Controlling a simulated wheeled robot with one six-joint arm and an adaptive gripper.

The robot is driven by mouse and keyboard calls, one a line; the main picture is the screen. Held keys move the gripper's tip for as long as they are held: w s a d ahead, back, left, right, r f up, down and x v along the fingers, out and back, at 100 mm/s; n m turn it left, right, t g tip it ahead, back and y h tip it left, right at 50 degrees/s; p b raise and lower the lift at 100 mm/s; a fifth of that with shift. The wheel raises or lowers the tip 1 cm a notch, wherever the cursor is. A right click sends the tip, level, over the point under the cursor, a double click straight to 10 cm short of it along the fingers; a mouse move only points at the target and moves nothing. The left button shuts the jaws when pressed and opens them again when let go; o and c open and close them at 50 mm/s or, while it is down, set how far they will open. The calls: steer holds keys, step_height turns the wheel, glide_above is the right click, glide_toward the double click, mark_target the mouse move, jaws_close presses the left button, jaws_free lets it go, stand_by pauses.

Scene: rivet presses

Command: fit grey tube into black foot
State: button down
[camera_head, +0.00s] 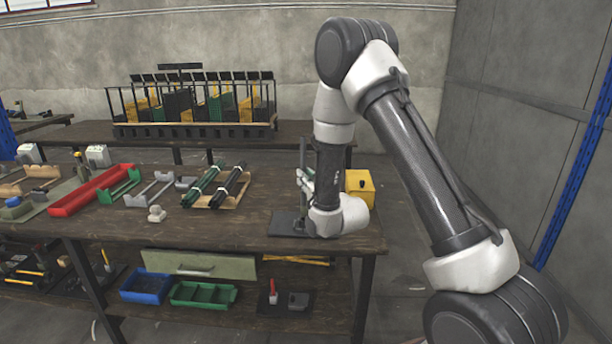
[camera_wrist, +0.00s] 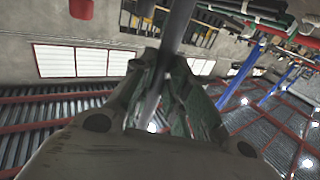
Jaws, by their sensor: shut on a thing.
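The grey tube (camera_head: 303,155) stands roughly upright at the right part of the workbench. My gripper (camera_head: 305,182) is shut on it from the right side. In the wrist view the tube (camera_wrist: 179,27) runs up between the two fingers of my gripper (camera_wrist: 165,75). The black foot (camera_head: 283,224) appears as a flat dark plate on the bench near its front edge, below the tube. My wrist hides part of the foot and the lower tube, so I cannot tell whether the tube end is inside it.
A yellow box (camera_head: 361,188) stands just behind my wrist. A wooden tray (camera_head: 232,199) with dark and green tubes lies to the left, with a small white part (camera_head: 156,214) and a red tray (camera_head: 92,190) further left. Bare bench top (camera_head: 215,230) lies left of the foot.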

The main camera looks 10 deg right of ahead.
steer(key=shift+f, duration=2.15)
steer(key=shift+f, duration=1.8)
steer(key=c, duration=1.3)
jaws_free()
steer(key=v, duration=1.2)
